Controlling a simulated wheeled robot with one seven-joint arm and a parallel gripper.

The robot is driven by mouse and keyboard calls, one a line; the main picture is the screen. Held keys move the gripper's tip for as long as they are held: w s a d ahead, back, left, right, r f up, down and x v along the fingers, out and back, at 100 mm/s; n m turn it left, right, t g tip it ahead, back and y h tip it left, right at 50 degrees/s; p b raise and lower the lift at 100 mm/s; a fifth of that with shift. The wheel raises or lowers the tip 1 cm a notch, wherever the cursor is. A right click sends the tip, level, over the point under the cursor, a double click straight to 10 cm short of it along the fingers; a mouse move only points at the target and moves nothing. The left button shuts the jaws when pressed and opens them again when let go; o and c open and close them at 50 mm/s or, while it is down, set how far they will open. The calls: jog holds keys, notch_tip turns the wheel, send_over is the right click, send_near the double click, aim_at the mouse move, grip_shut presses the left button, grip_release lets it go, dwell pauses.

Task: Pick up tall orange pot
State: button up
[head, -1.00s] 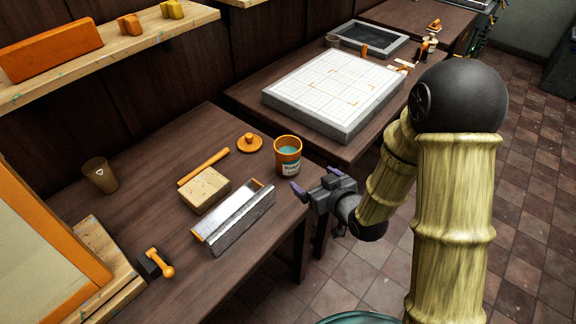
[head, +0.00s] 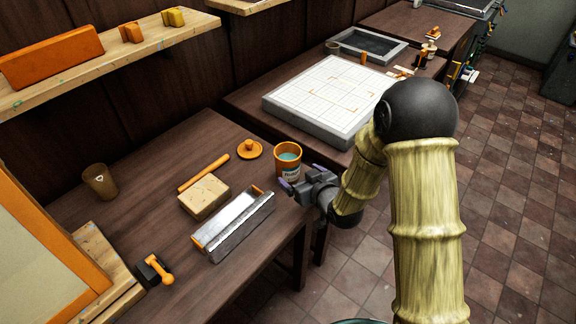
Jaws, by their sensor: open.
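The tall orange pot (head: 287,161) stands upright near the right edge of the dark wooden table. It is open at the top, with teal contents inside and a pale label on its front. My gripper (head: 287,184) is open, low at the pot's front right side, with its fingertips close to the pot's lower part. The pot's lower right is partly covered by the gripper. I cannot tell whether a finger touches it or whether the pot stands between the fingers.
An orange lid (head: 249,149), an orange stick (head: 204,173), a tan block (head: 203,197) and a metal trough (head: 234,227) lie left of the pot. A brown cup (head: 100,181) stands farther left. A gridded white board (head: 325,95) lies on the table behind.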

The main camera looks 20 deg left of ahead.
aim_at(294, 170)
jog(key=shift+a, duration=0.1)
jog(key=shift+a+r+p+x, duration=0.2)
jog(key=shift+p+x, duration=0.3)
jog(key=shift+x, duration=0.8)
jog(key=shift+a+r+p+x, duration=0.15)
jog(key=shift+p+x, duration=0.3)
jog(key=shift+x, duration=0.85)
jog(key=shift+s, duration=0.15)
jog(key=shift+d, duration=0.1)
jog(key=shift+r, duration=0.1)
jog(key=c, duration=1.3)
notch_tip(294, 170, up, 10)
jog(key=b, duration=0.1)
jog(key=shift+r, duration=0.1)
